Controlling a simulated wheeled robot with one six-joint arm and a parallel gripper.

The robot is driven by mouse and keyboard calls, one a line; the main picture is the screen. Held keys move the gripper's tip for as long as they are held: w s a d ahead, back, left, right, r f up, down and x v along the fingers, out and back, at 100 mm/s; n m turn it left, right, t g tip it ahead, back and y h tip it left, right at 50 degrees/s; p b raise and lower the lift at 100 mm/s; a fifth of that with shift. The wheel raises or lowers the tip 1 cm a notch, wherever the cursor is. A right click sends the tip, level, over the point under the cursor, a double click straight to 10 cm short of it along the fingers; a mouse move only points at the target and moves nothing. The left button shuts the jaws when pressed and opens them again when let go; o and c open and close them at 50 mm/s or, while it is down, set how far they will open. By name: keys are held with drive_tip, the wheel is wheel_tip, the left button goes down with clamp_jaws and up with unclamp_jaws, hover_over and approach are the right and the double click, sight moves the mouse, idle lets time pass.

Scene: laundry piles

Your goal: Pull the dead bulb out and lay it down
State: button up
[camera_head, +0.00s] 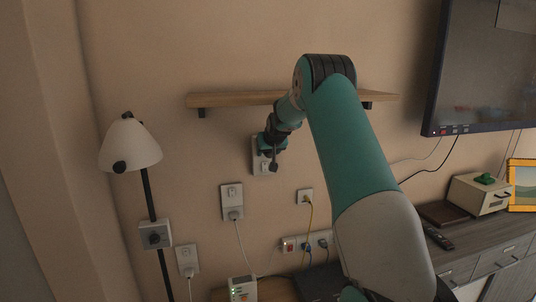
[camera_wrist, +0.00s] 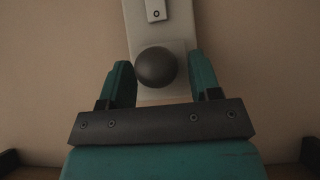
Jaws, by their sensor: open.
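In the wrist view a dark grey round knob or ball (camera_wrist: 156,67) stands out from a pale wall plate (camera_wrist: 160,28). My gripper (camera_wrist: 161,74) is open, with one teal finger on each side of the ball and a gap on both sides. In the head view my gripper (camera_head: 272,147) is at the wall plate (camera_head: 257,168) under the shelf and hides part of it. A lamp with a white shade (camera_head: 131,143) stands at the left. A dark round bulb-like thing (camera_head: 119,167) shows at its lower rim. I cannot tell which dark round thing is the dead bulb.
A wooden shelf (camera_head: 232,99) is just above my gripper. Other wall plates (camera_head: 232,191) and hanging cords are below. A screen (camera_head: 485,66) hangs at the right, above a grey cabinet (camera_head: 504,252) with a cream box (camera_head: 477,196).

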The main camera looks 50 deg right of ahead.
clamp_jaws()
drive_tip(key=shift+s+a+b, duration=0.45)
drive_tip(key=shift+s+b, duration=0.1)
drive_tip(key=shift+s, duration=0.15)
drive_tip(key=shift+s+a+b, duration=0.4)
drive_tip(key=shift+s+b, duration=0.15)
drive_tip(key=shift+s, duration=0.2)
drive_tip(key=shift+s+a+b, duration=0.45)
drive_tip(key=shift+s+b, duration=0.1)
drive_tip(key=shift+s, duration=0.15)
